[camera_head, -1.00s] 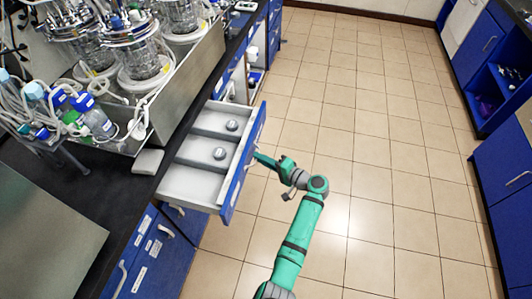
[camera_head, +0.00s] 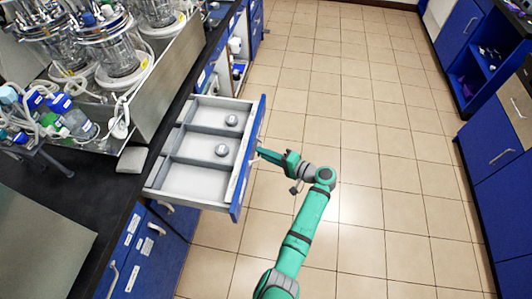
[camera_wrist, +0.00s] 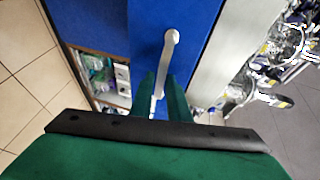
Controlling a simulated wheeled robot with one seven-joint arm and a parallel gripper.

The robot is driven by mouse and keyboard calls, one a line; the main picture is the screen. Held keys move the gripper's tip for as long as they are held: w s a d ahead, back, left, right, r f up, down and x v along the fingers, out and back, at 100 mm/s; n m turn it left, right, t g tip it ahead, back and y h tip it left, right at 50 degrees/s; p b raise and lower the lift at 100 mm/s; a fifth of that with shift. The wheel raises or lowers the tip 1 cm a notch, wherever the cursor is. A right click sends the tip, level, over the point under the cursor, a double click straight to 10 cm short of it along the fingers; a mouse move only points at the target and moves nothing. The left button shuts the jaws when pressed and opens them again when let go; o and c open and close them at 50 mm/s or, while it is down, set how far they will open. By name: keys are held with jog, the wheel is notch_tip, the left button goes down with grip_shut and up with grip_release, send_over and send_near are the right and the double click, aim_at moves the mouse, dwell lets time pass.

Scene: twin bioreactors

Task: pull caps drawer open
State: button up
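The caps drawer (camera_head: 196,182) stands open from the bench, with a white inside split into compartments and a blue front (camera_head: 249,150). Two round grey caps (camera_head: 222,150) (camera_head: 232,120) lie in separate compartments; the compartment closest to the camera looks empty. My gripper (camera_head: 258,155) is at the outer face of the drawer front. In the wrist view, the pale bar handle (camera_wrist: 169,50) runs down between the two green fingers (camera_wrist: 160,98), which appear closed around it. The exact contact is partly hidden behind the fingers.
Glass bioreactors (camera_head: 112,52) and bottles stand on the dark bench (camera_head: 60,205) above. Another open compartment (camera_head: 238,70) lies farther along the bench. The tiled floor (camera_head: 380,130) is clear, with blue cabinets (camera_head: 500,150) across the aisle.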

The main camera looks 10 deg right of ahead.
jog(key=shift+o, duration=0.5)
jog(key=shift+d, duration=0.1)
jog(key=v, duration=1)
jog(key=shift+s+d, duration=0.25)
jog(key=shift+s, duration=0.05)
jog(key=shift+r, duration=0.1)
